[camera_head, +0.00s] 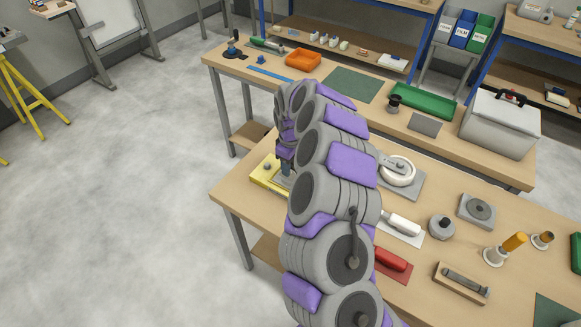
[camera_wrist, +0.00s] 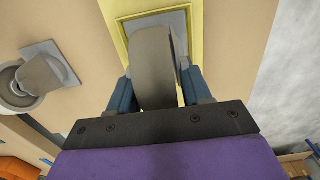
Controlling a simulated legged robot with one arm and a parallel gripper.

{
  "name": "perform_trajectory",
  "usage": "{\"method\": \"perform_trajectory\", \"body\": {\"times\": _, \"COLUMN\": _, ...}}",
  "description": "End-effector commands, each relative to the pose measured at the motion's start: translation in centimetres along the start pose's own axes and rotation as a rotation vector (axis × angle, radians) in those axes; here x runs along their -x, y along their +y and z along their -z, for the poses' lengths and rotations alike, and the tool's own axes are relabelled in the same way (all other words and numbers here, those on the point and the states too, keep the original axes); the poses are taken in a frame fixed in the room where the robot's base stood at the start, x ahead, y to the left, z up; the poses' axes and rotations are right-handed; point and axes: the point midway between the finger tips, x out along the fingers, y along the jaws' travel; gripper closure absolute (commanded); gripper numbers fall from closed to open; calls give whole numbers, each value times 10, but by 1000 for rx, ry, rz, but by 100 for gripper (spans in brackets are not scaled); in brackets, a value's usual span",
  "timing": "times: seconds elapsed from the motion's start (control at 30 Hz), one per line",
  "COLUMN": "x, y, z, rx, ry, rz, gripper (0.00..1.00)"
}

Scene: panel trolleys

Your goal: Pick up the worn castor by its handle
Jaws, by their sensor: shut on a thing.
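My gripper (camera_wrist: 158,80) is shut on a grey upright piece (camera_wrist: 153,65), which I take to be the worn castor's handle; its blue fingers are on either side of it. The grey piece stands over a yellow-rimmed tray (camera_wrist: 122,27) with a grey middle. The castor's wheel is not visible. In the head view the yellow tray (camera_head: 262,176) is at the near bench's left end, and my arm hides most of the grip. I cannot tell whether the castor touches the tray.
A white-wheeled castor on a grey plate (camera_head: 412,184) stands right of my arm. A white-handled tool (camera_head: 401,224), a red-handled tool (camera_head: 393,262), a grey knob (camera_head: 441,226) and a wooden block (camera_head: 462,283) lie nearer.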

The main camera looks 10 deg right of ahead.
Motion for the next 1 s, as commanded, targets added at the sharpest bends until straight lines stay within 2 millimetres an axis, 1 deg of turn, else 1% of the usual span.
{"method": "perform_trajectory", "body": {"times": 0.17, "x": 15, "y": 0, "z": 0, "rx": -1, "ry": 2, "rz": -1, "gripper": 100}}
{"method": "perform_trajectory", "body": {"times": 0.37, "x": 40, "y": 2, "z": -2, "rx": -2, "ry": 2, "rz": -2, "gripper": 100}}
{"method": "perform_trajectory", "body": {"times": 0.57, "x": 40, "y": 30, "z": -26, "rx": -6, "ry": 1, "rz": -2, "gripper": 100}}
{"method": "perform_trajectory", "body": {"times": 0.8, "x": 46, "y": 73, "z": -65, "rx": -7, "ry": 2, "rz": -3, "gripper": 100}}
{"method": "perform_trajectory", "body": {"times": 1.0, "x": 49, "y": 102, "z": -89, "rx": -5, "ry": 3, "rz": -6, "gripper": 100}}
